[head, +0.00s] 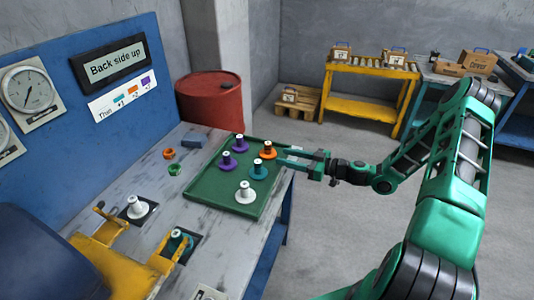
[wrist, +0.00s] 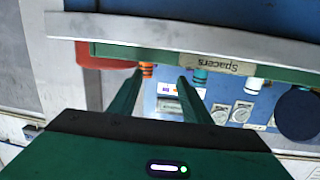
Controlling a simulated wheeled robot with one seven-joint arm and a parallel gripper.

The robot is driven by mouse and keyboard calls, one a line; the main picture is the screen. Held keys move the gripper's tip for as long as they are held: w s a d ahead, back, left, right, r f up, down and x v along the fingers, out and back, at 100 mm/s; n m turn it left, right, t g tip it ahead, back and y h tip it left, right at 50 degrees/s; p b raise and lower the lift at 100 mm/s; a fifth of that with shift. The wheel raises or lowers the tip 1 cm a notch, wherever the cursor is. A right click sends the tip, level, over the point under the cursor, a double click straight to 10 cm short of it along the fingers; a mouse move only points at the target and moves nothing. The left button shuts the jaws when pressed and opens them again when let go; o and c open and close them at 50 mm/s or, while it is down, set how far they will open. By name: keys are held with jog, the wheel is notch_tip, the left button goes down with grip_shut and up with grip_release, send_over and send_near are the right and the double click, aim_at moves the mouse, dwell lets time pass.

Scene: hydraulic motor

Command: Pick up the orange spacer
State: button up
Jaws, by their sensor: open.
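In the wrist view, which looks upside down, the orange spacer (wrist: 147,71) shows near the tip of the left-hand finger, toward the inner side of the gap between my fingertips (wrist: 160,76). Whether a finger touches it I cannot tell.
Purple spacers (head: 228,160), a teal spacer (head: 258,170) and a white spacer (head: 246,192) stand close by in the tray. Orange and green rings (head: 169,153) lie left of it. The tray's rim with a "Spacers" label (wrist: 218,64) crosses the wrist view. A red barrel (head: 210,103) stands behind.

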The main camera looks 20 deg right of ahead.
aim_at(268, 147)
jog(key=shift+w+d+f+m+t, duration=0.1)
jog(key=shift+w+d+m+t, duration=0.15)
jog(key=shift+d+t, duration=0.3)
jog(key=shift+w+d+m+t, duration=0.15)
jog(key=shift+w+d+t, duration=0.2)
jog(key=shift+d, duration=0.25)
jog(key=shift+w, duration=0.1)
jog(key=x, duration=1)
jog(key=shift+a+f, duration=0.25)
jog(key=shift+a, duration=0.05)
jog(key=shift+c, duration=0.6)
grip_shut()
